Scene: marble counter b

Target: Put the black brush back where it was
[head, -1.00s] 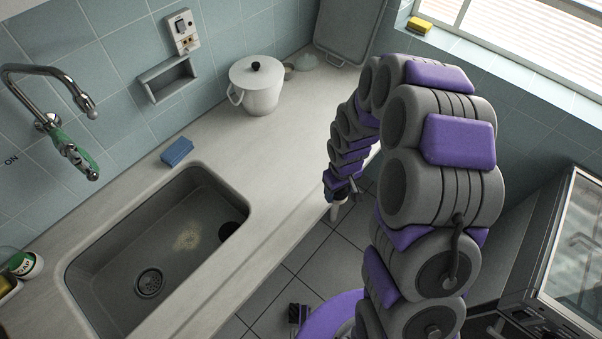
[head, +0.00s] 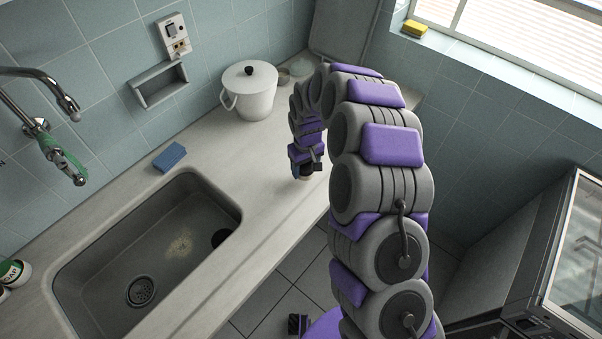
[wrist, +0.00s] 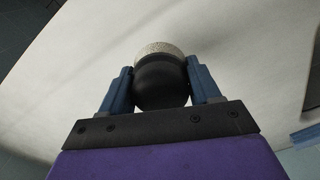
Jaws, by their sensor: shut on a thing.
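The black brush (wrist: 163,82) is between the two blue fingers of my gripper (wrist: 162,88) in the wrist view. It has a rounded black handle and pale bristles (wrist: 160,48) at its far side. In the head view my gripper (head: 303,166) points down over the counter, right of the sink. The brush's dark body (head: 307,168) shows only small below it. The gripper is shut on it. I cannot tell whether the bristles touch the counter.
The counter (head: 235,160) is clear around the gripper. A white lidded pot (head: 250,98) stands behind, with small containers beside it. A blue sponge (head: 169,156) lies by the sink (head: 62,275). The counter's front edge is close to the gripper.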

